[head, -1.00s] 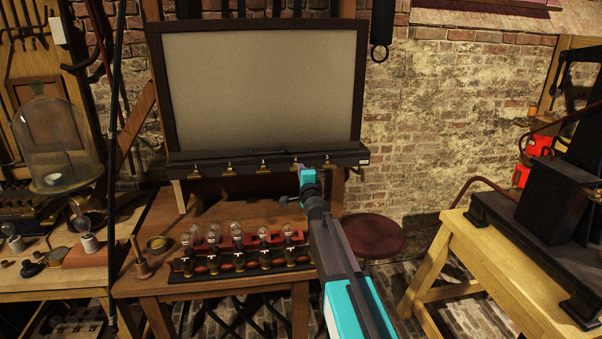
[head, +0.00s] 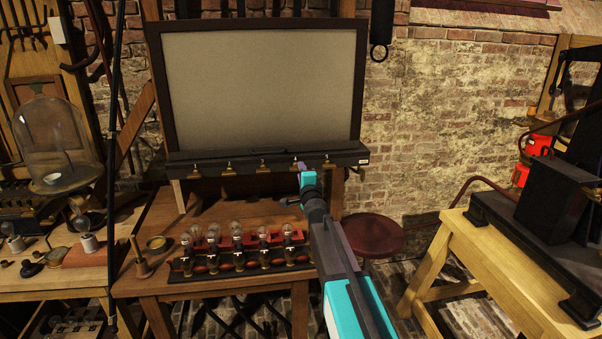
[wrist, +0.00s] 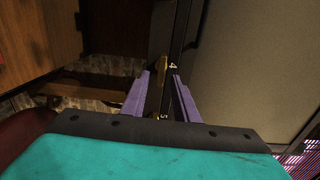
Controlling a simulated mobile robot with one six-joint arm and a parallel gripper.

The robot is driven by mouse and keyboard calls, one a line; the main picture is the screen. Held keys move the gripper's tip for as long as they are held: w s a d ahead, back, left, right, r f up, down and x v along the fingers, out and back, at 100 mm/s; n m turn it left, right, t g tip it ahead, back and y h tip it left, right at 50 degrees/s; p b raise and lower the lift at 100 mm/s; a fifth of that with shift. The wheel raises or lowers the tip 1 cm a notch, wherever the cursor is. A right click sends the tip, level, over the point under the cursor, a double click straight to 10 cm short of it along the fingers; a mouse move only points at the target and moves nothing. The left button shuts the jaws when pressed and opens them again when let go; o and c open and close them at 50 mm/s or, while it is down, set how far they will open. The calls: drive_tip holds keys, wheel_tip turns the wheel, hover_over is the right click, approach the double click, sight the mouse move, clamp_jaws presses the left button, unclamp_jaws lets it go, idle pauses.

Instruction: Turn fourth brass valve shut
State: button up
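A row of small brass valves hangs along the dark rail (head: 228,158) under the large pale framed panel. The fourth brass valve (head: 295,161) is partly hidden by my gripper (head: 302,167) in the head view. In the wrist view the fourth valve (wrist: 161,64) shows beside the white figure 4, just beyond the tips of my gripper (wrist: 162,76). The two purple fingers are apart, with a gap between them and nothing held. I cannot tell whether a finger touches the valve. The fifth valve (head: 328,162) is to the right.
Below the rail, a wooden table (head: 150,287) carries a rack of glass bulbs (head: 237,241) in a row. A dark red round stool (head: 373,236) stands right of the table. A pale wooden bench (head: 455,240) with black machinery is further right.

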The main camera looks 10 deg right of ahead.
drive_tip(key=s, duration=1.2)
drive_tip(key=shift+s, duration=0.3)
idle(0.5)
